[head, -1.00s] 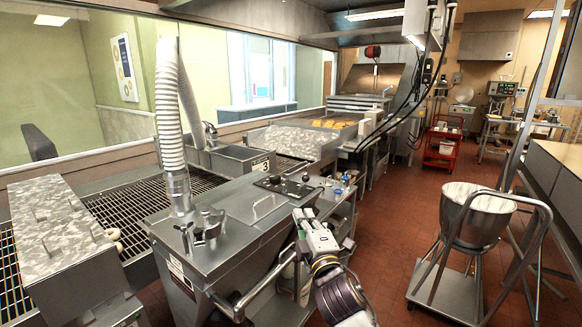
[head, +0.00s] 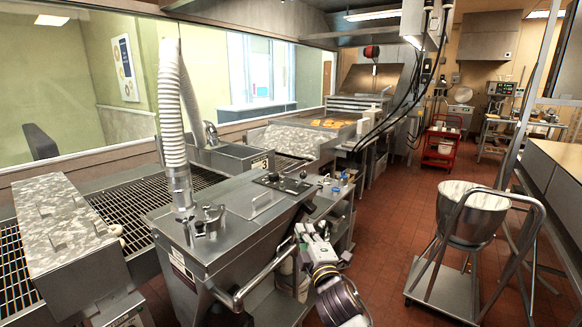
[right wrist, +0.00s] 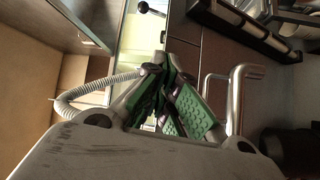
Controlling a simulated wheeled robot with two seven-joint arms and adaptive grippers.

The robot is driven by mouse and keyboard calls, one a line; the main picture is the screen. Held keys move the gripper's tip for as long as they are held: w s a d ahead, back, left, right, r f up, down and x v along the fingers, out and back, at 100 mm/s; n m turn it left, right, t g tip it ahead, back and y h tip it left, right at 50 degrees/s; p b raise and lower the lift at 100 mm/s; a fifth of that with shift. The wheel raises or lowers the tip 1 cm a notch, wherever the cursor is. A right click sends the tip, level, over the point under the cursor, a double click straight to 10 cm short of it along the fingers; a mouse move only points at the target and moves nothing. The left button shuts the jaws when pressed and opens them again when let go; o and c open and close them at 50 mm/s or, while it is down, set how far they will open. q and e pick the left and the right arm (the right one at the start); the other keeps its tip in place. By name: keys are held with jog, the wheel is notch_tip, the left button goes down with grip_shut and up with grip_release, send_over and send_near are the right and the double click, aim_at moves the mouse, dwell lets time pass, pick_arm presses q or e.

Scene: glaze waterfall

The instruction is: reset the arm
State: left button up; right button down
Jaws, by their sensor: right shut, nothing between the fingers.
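My right gripper (head: 303,230) is low in the middle of the head view, close to the right side of the steel glaze machine (head: 205,265) and its bent pipe handle (head: 262,283). I cannot tell if it touches them. In the right wrist view, the gripper's green-padded fingers (right wrist: 168,98) are drawn together with nothing between them. A steel pipe handle (right wrist: 238,95) shows beside the fingers there. My left gripper is not in view.
A grated glazing table (head: 135,220) with a steel box (head: 65,235) stands at the left. A white ribbed hose (head: 172,120) rises from the machine. A steel bowl on a wheeled stand (head: 470,215) is at the right. Red tiled floor (head: 385,225) lies open between.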

jog(key=d+f+m+g+h, duration=0.1)
jog(key=d+f+m+g, duration=0.15)
jog(key=f, duration=1.25)
jog(key=d+f+m+g+h, duration=0.1)
jog(key=d+f+m+g, duration=0.15)
jog(key=f, duration=1.25)
jog(key=s+d+f+m+g+h, duration=0.1)
jog(key=s+d+f+g, duration=0.3)
jog(key=f, duration=0.8)
jog(key=s+d+f+m, duration=0.25)
jog(key=s+f, duration=0.35)
jog(key=f, duration=0.5)
jog(key=s+d+f+m+g+h, duration=0.15)
jog(key=s+d+f, duration=0.25)
jog(key=s+f, duration=0.55)
jog(key=s+d+f+m+g, duration=0.2)
jog(key=s+d+f+g, duration=0.1)
jog(key=s+f, duration=0.6)
jog(key=s+d+f+m+g, duration=0.1)
jog(key=s+d+f, duration=0.1)
jog(key=s, duration=0.7)
jog(key=s+d+f+m+g, duration=0.1)
jog(key=s+f, duration=0.3)
jog(key=s, duration=0.5)
jog(key=s+d+f+m+g, duration=0.2)
jog(key=s+d+f, duration=0.1)
jog(key=s, duration=0.7)
jog(key=shift+h, duration=0.35)
jog(key=shift+f, duration=0.1)
